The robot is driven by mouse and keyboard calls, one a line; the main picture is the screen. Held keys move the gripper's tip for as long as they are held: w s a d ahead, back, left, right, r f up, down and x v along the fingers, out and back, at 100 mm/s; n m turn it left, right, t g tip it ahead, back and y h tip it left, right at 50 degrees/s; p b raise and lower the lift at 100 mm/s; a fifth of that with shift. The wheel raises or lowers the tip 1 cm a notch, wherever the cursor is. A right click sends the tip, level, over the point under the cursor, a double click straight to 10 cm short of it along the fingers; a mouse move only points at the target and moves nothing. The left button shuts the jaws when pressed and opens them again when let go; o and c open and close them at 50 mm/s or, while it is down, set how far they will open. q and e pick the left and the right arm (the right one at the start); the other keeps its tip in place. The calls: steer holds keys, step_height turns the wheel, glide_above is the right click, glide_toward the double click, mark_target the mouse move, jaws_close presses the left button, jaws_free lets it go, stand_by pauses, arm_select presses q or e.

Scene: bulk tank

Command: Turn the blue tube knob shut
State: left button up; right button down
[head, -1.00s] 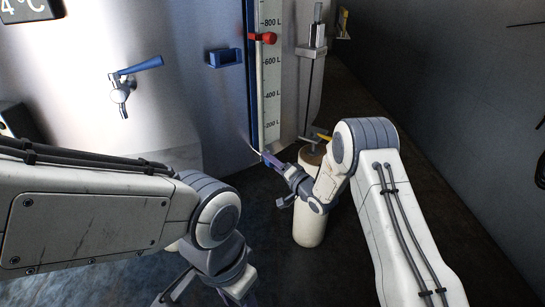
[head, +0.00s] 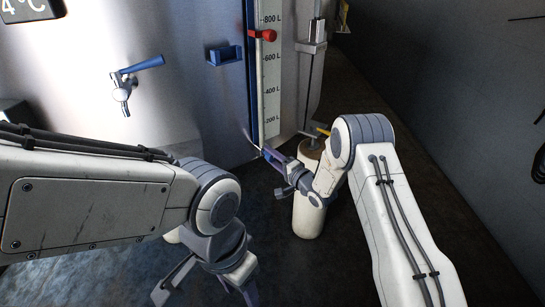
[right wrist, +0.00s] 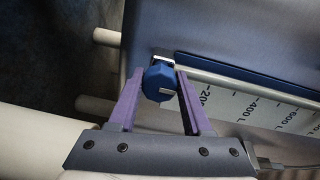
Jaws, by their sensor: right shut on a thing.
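The blue tube knob (right wrist: 158,82) is at the lower end of the level gauge, low on the tank front. It has a white pointer bar and sits between the purple fingers of my right gripper (right wrist: 160,88), which is shut on it. In the head view, my right gripper (head: 268,154) reaches the gauge's bottom, and its fingers hide the knob. My left gripper (head: 207,290) hangs low in front of the tank, with its fingers spread and nothing between them.
The gauge scale (head: 271,75) has a red slider (head: 263,35) near its top. A blue-handled tap (head: 124,85) and a blue bracket (head: 225,55) are on the tank. A pale cylinder (head: 309,215) stands just behind my right wrist. The dark floor at right is clear.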

steer(key=shift+c, duration=1.8)
jaws_free()
steer(key=p+v, duration=0.1)
steer(key=v, duration=0.9)
steer(key=shift+s+d, duration=0.15)
steer(key=shift+d, duration=0.05)
steer(key=shift+a, duration=0.1)
